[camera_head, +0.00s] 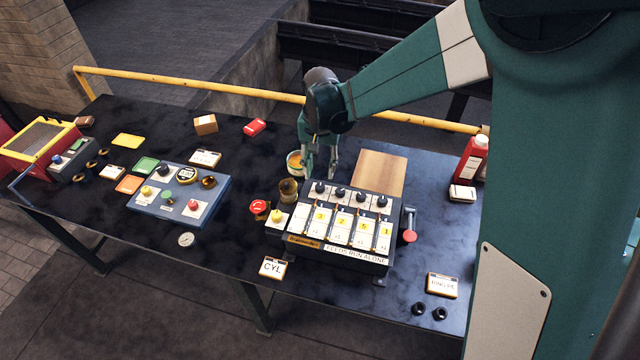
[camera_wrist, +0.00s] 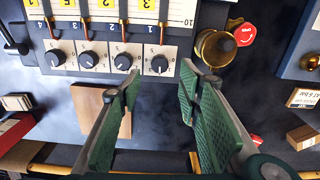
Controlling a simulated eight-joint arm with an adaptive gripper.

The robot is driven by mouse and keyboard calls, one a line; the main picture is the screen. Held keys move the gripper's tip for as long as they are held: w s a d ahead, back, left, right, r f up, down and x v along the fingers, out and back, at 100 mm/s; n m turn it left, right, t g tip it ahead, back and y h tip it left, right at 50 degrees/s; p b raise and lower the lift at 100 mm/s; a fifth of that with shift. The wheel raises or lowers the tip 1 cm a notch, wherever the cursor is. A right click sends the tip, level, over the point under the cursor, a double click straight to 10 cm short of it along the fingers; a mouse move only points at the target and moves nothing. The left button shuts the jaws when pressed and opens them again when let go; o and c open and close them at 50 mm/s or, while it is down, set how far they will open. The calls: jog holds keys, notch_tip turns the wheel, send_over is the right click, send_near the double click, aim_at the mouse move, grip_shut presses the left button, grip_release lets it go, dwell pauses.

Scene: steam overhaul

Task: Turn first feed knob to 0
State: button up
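The feed box (camera_head: 335,228) stands on the dark bench with a row of several black knobs along its far edge. The first feed knob (camera_head: 319,187) is the leftmost in the head view. In the wrist view the first feed knob (camera_wrist: 159,65) is the rightmost, on a white dial plate marked 1. Its pointer setting is too small to read. My gripper (camera_head: 321,172) points down just behind this knob. In the wrist view my gripper (camera_wrist: 161,82) is open and empty, its green fingers on either side of the knob in the picture. I see no contact.
A brass cup (camera_head: 288,190) and a red stop button (camera_head: 258,207) stand close left of the box. A wooden block (camera_head: 379,172) lies behind it. A red-tipped lever (camera_head: 409,235) sticks out on the right. A blue control panel (camera_head: 180,195) stands further left.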

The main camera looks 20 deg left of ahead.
aim_at(320, 186)
jog(key=shift+f+p, duration=0.3)
jog(key=shift+f, duration=3.5)
jog(key=c, duration=0.9)
